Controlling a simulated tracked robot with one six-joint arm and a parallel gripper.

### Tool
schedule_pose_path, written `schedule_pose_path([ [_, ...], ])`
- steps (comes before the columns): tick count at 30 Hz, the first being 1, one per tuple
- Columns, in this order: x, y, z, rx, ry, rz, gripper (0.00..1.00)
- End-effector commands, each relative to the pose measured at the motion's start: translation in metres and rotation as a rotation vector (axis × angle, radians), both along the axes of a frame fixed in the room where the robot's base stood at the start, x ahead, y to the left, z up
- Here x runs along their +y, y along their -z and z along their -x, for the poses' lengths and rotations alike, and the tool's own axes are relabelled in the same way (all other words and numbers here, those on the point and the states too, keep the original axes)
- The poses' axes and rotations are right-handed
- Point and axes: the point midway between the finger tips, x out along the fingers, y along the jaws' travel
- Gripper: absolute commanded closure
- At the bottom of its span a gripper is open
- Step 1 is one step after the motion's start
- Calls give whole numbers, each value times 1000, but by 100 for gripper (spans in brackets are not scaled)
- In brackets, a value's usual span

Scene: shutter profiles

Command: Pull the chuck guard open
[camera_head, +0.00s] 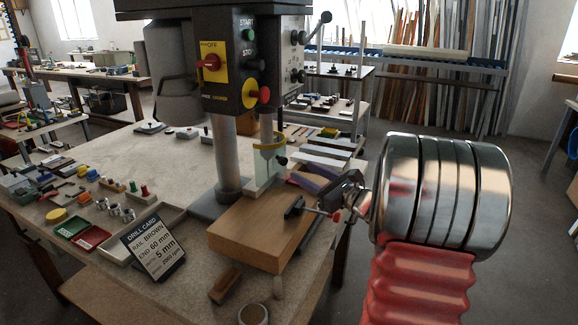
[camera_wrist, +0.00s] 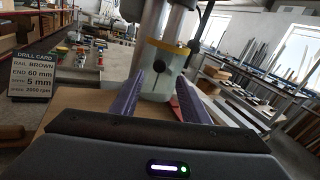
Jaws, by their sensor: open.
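The chuck guard (camera_head: 269,158) is a clear shield with a yellow top band, hanging below the drill head around the spindle. It has a small dark knob (camera_head: 282,161) on the side toward my gripper. In the wrist view the guard (camera_wrist: 165,88) is straight ahead, and its knob (camera_wrist: 157,70) shows between my purple fingers. My gripper (camera_wrist: 160,80) is open, with one finger on each side of the knob. In the head view my gripper (camera_head: 298,174) is just right of the guard, above the wooden block. I cannot tell whether the fingers touch the guard.
A wooden block (camera_head: 262,225) lies under the drill, with a clamp (camera_head: 300,208) beside it. A drill card (camera_head: 152,246) stands at the front left. Trays and small parts cover the bench's left. The drill column (camera_head: 227,155) stands left of the guard.

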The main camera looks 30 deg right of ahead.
Motion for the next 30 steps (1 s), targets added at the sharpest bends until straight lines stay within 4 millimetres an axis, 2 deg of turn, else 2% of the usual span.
schedule_pose_path([
  [9,7,1,-49,0,-2,0,58],
  [15,9,0,-69,-1,0,0,58],
  [26,9,0,-73,1,1,0,58],
  [30,9,0,-73,1,1,0,67],
])
